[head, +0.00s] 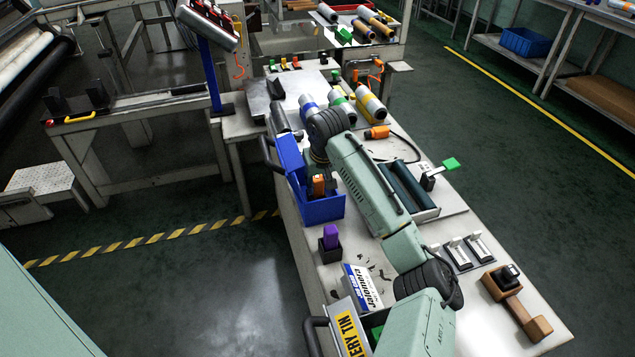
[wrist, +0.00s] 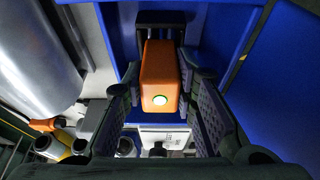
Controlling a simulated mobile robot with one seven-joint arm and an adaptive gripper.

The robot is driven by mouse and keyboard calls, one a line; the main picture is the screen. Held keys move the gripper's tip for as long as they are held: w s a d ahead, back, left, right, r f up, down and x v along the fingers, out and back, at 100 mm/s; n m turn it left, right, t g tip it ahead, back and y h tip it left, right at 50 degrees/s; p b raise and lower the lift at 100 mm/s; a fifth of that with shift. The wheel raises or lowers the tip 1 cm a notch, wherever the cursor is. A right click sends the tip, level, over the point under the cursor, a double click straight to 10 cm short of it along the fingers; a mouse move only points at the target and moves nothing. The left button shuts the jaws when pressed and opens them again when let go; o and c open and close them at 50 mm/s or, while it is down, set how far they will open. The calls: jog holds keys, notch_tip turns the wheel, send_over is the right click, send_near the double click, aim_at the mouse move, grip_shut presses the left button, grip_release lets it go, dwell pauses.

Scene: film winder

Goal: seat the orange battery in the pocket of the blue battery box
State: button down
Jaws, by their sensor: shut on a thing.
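The orange battery (head: 318,185) is at the blue battery box (head: 322,211) on the workbench. In the wrist view the orange battery (wrist: 160,70) is a block with a pale round spot on its near end. My gripper (wrist: 160,95) is shut on it, with one dark ribbed finger on each side. Beyond the battery's far end is a dark pocket (wrist: 162,20) against the blue wall of the box (wrist: 215,40). I cannot tell how far the battery is inside the pocket. In the head view my arm partly hides the gripper and box.
A purple block in a black holder (head: 330,245) stands just in front of the box. Silver rolls (head: 370,105) lie farther back on the bench. A green-tipped lever (head: 450,164) and a wooden-handled tool (head: 515,300) are to the right.

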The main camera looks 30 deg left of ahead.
jog(key=shift+s+f, duration=0.2)
jog(key=shift+f, duration=0.65)
jog(key=c, duration=1.7)
grip_release()
jog(key=shift+o, duration=0.7)
jog(key=shift+w+f, duration=0.1)
jog(key=shift+f, duration=0.05)
jog(key=shift+o, duration=1.3)
jog(key=shift+r, duration=0.25)
